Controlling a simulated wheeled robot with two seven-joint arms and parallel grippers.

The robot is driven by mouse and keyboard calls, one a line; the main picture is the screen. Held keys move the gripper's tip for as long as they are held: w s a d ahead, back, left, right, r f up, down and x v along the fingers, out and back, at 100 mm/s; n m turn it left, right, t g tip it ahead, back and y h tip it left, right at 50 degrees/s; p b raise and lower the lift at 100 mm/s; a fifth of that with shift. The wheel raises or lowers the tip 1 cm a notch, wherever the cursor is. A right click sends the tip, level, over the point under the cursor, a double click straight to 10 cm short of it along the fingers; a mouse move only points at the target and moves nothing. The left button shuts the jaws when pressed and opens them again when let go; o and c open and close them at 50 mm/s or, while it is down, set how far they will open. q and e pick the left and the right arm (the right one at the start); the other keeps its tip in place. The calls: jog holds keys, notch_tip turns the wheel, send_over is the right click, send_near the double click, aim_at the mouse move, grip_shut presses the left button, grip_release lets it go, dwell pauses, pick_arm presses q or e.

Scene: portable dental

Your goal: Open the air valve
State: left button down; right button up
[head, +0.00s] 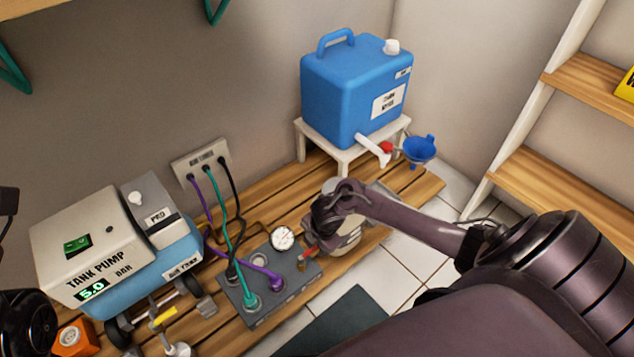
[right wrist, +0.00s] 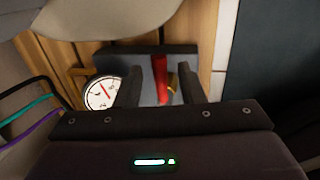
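A small valve with a red handle (right wrist: 160,80) and brass-coloured body sits at the grey manifold block (head: 258,290), beside a round white pressure gauge (head: 283,238). The red handle shows in the head view (head: 308,250) just below my right gripper (head: 318,232). In the right wrist view my right gripper (right wrist: 160,92) has its two dark fingers apart, with the red handle between them and a gap visible. The gripper and arm partly hide the valve in the head view. Only dark parts, apparently of my left arm, show at the left edge; its fingers cannot be made out.
The tank pump (head: 100,250) with a yellow-handled valve (head: 164,318) stands left. Purple, green and black hoses run from a wall plate (head: 202,160) to the block. A blue water container (head: 335,95) sits on a white stand. A pale round vessel (head: 350,232) stands behind my right gripper.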

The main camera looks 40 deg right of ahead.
grip_shut()
dwell(0.3)
